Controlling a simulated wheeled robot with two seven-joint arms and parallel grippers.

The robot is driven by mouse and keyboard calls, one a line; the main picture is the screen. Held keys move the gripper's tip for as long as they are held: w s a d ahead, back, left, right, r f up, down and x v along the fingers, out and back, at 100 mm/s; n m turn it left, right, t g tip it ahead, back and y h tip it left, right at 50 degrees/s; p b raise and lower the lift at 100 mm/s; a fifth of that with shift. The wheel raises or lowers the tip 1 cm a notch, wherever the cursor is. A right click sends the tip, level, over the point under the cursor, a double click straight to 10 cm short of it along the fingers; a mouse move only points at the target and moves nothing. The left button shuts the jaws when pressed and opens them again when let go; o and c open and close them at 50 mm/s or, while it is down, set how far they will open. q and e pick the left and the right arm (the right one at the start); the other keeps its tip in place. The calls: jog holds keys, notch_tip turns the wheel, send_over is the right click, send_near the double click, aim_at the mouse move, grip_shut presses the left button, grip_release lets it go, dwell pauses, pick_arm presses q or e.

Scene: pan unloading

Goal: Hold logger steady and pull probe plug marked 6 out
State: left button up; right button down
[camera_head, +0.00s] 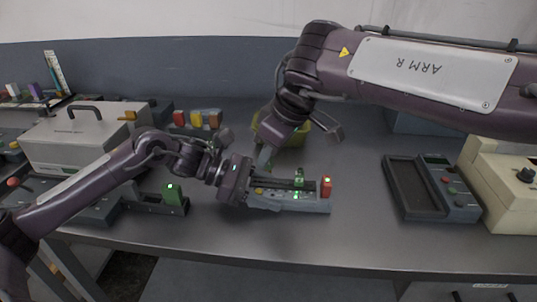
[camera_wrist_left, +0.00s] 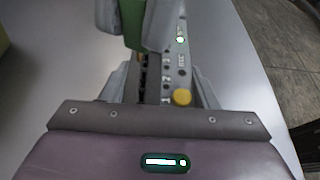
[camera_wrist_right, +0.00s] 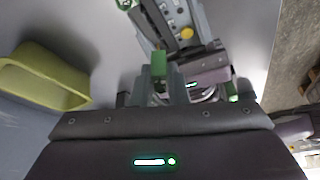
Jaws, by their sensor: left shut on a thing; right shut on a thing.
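The grey logger (camera_head: 290,203) lies on the table with a yellow button (camera_wrist_left: 182,97) and small lights on its face. A green plug (camera_head: 299,177) and a red plug (camera_head: 326,187) stand in it toward its right end. My left gripper (camera_head: 250,192) is shut on the logger's left end, its fingers on either side. My right gripper (camera_head: 264,160) points down above that end, shut on a green plug (camera_wrist_right: 158,64), which also shows large in the left wrist view (camera_wrist_left: 131,22). This plug appears raised over the logger. Its number is not readable.
A yellow-green bowl (camera_head: 296,134) stands behind the logger. A green plug (camera_head: 173,194) stands in a dark holder at left, near a grey case (camera_head: 75,138). A dark tray (camera_head: 405,190) and a beige instrument (camera_head: 500,180) are at right. The table's front strip is clear.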

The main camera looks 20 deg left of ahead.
pick_arm(q)
jog(key=o, duration=1.3)
